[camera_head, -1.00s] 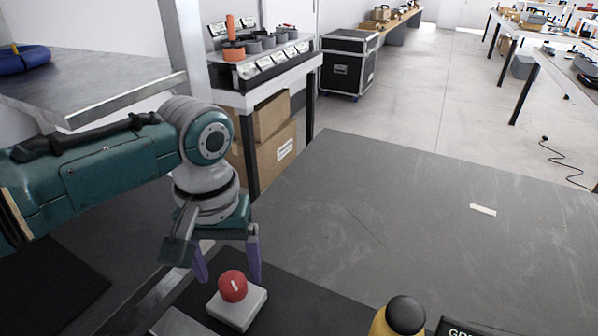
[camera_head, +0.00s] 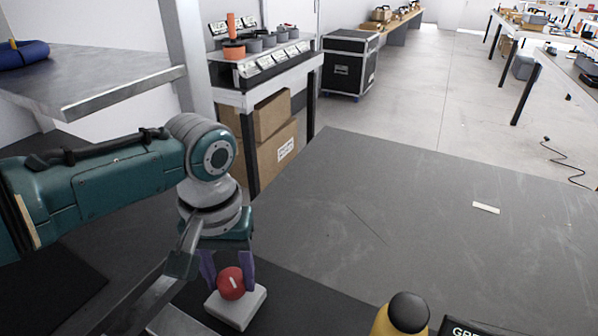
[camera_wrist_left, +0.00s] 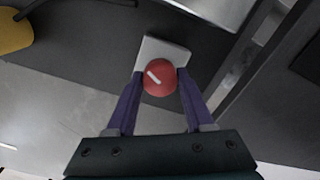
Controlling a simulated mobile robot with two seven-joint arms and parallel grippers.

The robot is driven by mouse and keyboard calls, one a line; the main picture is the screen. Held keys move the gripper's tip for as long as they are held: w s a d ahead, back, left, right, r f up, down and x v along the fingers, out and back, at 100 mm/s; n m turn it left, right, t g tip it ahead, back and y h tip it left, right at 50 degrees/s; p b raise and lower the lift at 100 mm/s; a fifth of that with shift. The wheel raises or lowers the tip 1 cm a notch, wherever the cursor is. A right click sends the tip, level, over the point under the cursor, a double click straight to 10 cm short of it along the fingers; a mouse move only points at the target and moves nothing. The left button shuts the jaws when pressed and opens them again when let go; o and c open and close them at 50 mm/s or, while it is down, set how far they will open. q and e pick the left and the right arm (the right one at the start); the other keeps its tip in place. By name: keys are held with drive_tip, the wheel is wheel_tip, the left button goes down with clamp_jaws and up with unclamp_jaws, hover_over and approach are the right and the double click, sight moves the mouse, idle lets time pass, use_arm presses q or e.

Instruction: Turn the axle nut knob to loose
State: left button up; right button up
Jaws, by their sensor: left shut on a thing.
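The axle nut knob (camera_head: 231,284) is a round red knob with a white marker line, on a pale square base (camera_head: 236,307) at the front of the work surface. My left gripper (camera_head: 229,277) is shut on the knob, with one purple finger on each side of it. In the left wrist view the knob (camera_wrist_left: 159,77) sits between the fingertips (camera_wrist_left: 160,78), and its white line runs slantwise. The base (camera_wrist_left: 165,50) shows beyond it. My right gripper is in neither view.
A yellow object with a black top (camera_head: 402,313) stands right of the knob, beside a dark labelled item (camera_head: 462,328). A metal shelf (camera_head: 85,80) is at the left. The grey tabletop (camera_head: 400,210) is mostly bare, with a small pale strip (camera_head: 486,208) on it.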

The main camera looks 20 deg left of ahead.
use_arm(q)
clamp_jaws()
